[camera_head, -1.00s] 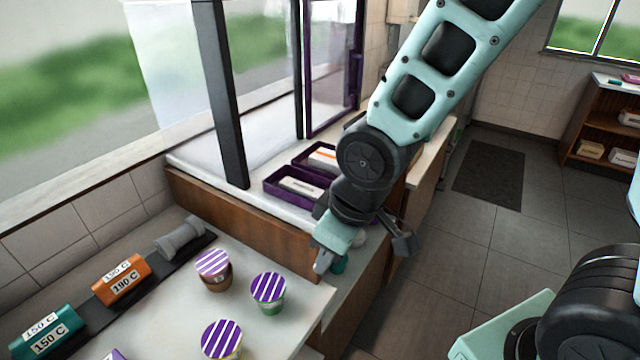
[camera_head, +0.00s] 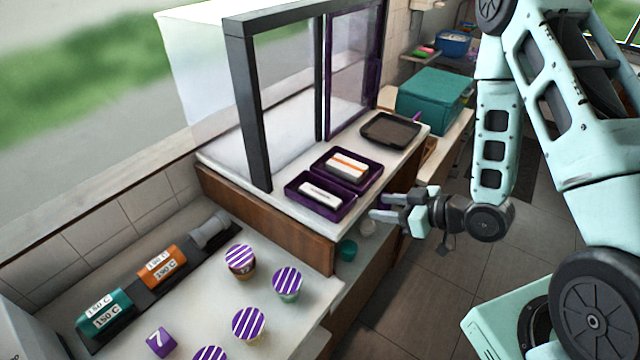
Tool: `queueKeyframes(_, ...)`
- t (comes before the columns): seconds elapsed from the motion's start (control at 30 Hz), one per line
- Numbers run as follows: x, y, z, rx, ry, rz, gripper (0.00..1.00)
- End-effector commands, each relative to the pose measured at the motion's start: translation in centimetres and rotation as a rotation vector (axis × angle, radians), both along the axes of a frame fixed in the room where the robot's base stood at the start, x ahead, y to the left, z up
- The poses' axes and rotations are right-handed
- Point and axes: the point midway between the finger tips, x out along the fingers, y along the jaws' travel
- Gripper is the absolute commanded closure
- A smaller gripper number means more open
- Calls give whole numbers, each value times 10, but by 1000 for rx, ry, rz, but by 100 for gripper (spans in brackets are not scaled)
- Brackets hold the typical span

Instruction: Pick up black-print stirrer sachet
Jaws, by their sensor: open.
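Two sachet stacks lie in purple trays on the raised white counter. The white sachet with dark print (camera_head: 320,194) lies in the nearer purple tray (camera_head: 333,216); its print is too small to read. A white sachet with an orange stripe (camera_head: 347,166) lies in the farther purple tray (camera_head: 372,181). My gripper (camera_head: 376,207) is open and empty. It points left, at the counter's right edge, just right of the nearer tray and apart from the sachets.
A dark flat tray (camera_head: 390,130) and a teal box (camera_head: 432,98) stand farther back. A black-framed glass screen (camera_head: 290,100) rises on the counter's left side. Several striped-lid cups (camera_head: 287,281) stand on the lower counter, with orange (camera_head: 163,262) and teal (camera_head: 105,312) labelled holders.

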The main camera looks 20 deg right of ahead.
Motion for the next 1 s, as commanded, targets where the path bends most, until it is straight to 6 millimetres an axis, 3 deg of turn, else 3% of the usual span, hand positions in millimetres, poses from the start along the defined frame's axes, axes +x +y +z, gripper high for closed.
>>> queueKeyframes(0.17,-4,-6,5,48,-37,-17,58)
queueKeyframes(0.6,32,21,-18,48,-43,-13,58)
queueKeyframes(1.0,46,29,-24,48,-42,-14,58)
